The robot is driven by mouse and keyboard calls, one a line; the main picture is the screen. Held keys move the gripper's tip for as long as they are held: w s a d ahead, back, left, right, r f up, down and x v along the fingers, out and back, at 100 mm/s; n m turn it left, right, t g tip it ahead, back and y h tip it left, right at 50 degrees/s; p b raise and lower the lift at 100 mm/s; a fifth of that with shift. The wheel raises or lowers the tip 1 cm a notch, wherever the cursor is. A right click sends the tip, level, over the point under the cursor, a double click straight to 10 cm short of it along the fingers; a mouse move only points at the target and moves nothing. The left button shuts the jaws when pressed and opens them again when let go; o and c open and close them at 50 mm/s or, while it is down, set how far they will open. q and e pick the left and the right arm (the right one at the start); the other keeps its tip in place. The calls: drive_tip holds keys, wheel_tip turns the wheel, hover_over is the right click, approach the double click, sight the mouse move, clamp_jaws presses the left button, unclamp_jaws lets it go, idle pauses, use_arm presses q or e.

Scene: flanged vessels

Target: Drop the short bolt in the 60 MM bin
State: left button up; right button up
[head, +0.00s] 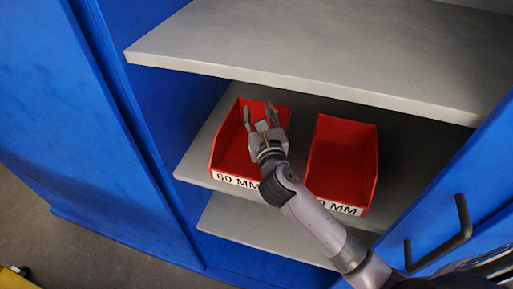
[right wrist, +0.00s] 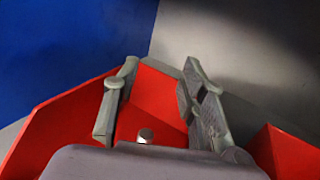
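The 60 MM bin (head: 228,150) is the left of two red open bins on the middle shelf, with a white label at its front. My right gripper (head: 259,106) is over this bin, fingers spread apart. In the right wrist view, the open fingers (right wrist: 160,62) have the bin's red inside between and beyond them. A small silvery round-ended piece (right wrist: 145,134), which looks like the short bolt's end, shows low between the fingers, just past the gripper body. I cannot tell whether it touches the bin. My left gripper is out of view.
A second red bin (head: 343,160) stands to the right; its label is partly hidden by my arm. The grey upper shelf (head: 320,50) overhangs the bins. Blue cabinet walls (head: 90,130) and a door with a dark handle (head: 462,225) flank the opening.

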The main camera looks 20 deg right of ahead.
drive_tip(key=shift+s, duration=0.1)
drive_tip(key=s+a, duration=0.1)
drive_tip(key=s, duration=1)
drive_tip(key=shift+s+a, duration=0.2)
drive_tip(key=shift+s, duration=0.2)
